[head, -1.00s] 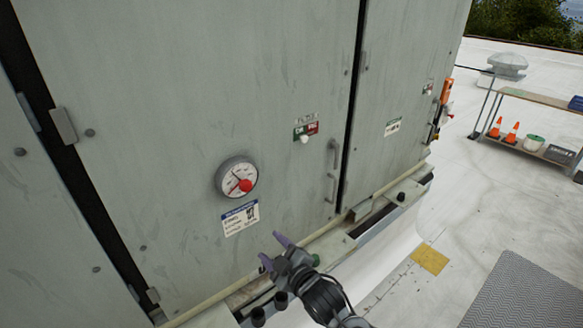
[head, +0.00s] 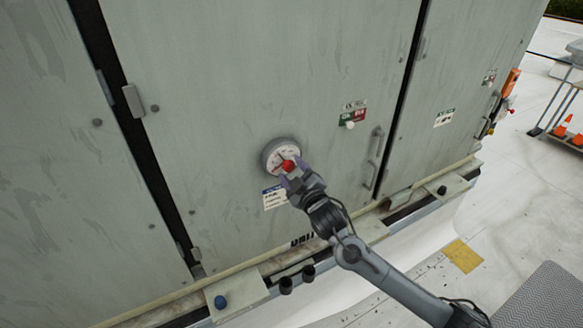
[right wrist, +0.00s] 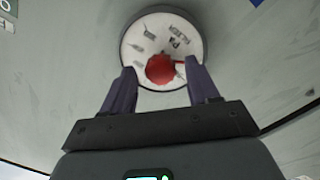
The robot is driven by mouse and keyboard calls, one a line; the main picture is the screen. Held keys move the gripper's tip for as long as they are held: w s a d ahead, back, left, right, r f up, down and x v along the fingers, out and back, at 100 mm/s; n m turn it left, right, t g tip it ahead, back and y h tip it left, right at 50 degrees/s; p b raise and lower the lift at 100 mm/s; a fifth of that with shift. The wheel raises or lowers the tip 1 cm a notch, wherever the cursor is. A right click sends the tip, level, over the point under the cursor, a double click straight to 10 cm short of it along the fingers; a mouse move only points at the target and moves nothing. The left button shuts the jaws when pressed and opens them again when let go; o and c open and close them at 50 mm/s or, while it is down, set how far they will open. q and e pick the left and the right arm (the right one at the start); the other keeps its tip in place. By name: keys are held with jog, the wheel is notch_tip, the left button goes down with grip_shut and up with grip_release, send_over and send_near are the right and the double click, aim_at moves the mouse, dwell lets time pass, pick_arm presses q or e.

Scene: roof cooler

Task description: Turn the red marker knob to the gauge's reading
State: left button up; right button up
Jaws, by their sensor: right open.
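The round white-faced gauge (head: 281,156) is mounted on the grey cabinet door. The dial markings are too blurred to read, and I cannot make out the reading needle. My right gripper (head: 293,178) is at the gauge's lower edge. In the right wrist view its purple fingers (right wrist: 162,88) are open, one on each side below the knob, with gaps between. My left gripper is not in view.
A blue-and-white label (head: 275,197) is below the gauge, partly behind my gripper. A red-and-green switch plate with a white knob (head: 350,124) and a door handle (head: 374,158) are to the right. A ledge (head: 240,290) runs along the cabinet's base.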

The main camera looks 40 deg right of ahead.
jog(key=shift+w+d, duration=0.15)
jog(key=shift+w, duration=0.45)
jog(key=shift+c, duration=0.2)
jog(key=c, duration=1)
jog(key=shift+m+p, duration=0.3)
